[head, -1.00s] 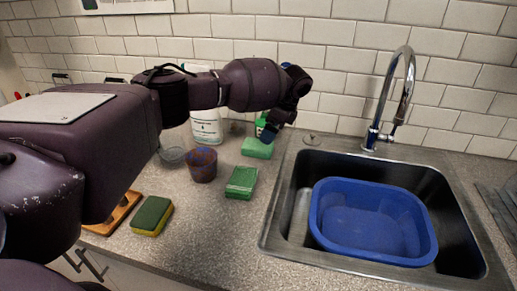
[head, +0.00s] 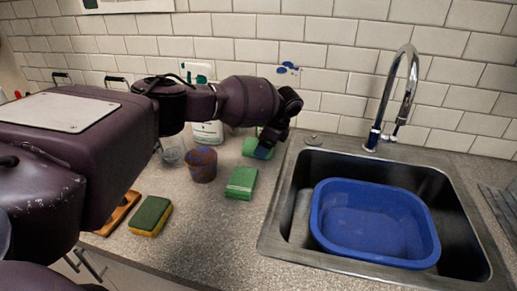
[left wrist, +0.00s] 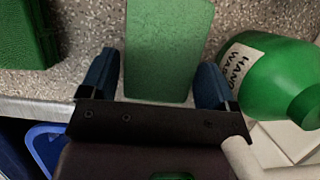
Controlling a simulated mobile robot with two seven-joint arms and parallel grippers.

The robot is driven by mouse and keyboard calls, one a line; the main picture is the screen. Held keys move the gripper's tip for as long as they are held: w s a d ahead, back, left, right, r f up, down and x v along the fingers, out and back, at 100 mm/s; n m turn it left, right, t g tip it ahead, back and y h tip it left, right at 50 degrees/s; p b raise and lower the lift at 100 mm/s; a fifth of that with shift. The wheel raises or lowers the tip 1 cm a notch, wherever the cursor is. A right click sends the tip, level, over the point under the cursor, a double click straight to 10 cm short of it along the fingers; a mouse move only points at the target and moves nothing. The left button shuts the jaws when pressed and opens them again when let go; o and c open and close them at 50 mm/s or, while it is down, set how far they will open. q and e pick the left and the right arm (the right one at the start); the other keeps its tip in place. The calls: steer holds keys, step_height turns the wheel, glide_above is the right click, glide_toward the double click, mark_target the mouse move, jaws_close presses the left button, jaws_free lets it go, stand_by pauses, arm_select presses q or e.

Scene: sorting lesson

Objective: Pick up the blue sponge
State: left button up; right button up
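No blue sponge shows; the sponges in view are green. A light green sponge (head: 251,146) lies on the counter behind the sink's left corner. My left gripper (head: 264,150) is low over its right end. In the left wrist view the gripper (left wrist: 158,62) is open, its blue fingers on either side of the light green sponge (left wrist: 168,45), with gaps showing. A second green sponge (head: 241,182) lies nearer, and a green-and-yellow sponge (head: 151,215) lies at the front left. My right gripper is not in view.
A green hand-wash bottle (left wrist: 262,75) stands close beside the right finger. A brownish cup (head: 202,165), a clear glass (head: 171,153) and a white container (head: 207,133) stand left of the gripper. The sink (head: 275,240) holds a blue tub (head: 375,258).

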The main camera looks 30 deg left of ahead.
arm_select(q)
steer(key=c, duration=0.6)
steer(key=shift+r, duration=0.1)
steer(key=shift+r, duration=0.25)
steer(key=v, duration=0.3)
steer(key=shift+a+r, duration=0.15)
steer(key=shift+a, duration=0.1)
steer(key=w+d, duration=0.1)
steer(key=d, duration=0.4)
steer(key=w+d+b, duration=0.1)
steer(key=w+d, duration=0.1)
steer(key=d, duration=0.4)
steer(key=w+d+b, duration=0.1)
steer(key=d, duration=0.5)
steer(key=shift+w, duration=0.15)
steer(key=shift+a, duration=0.1)
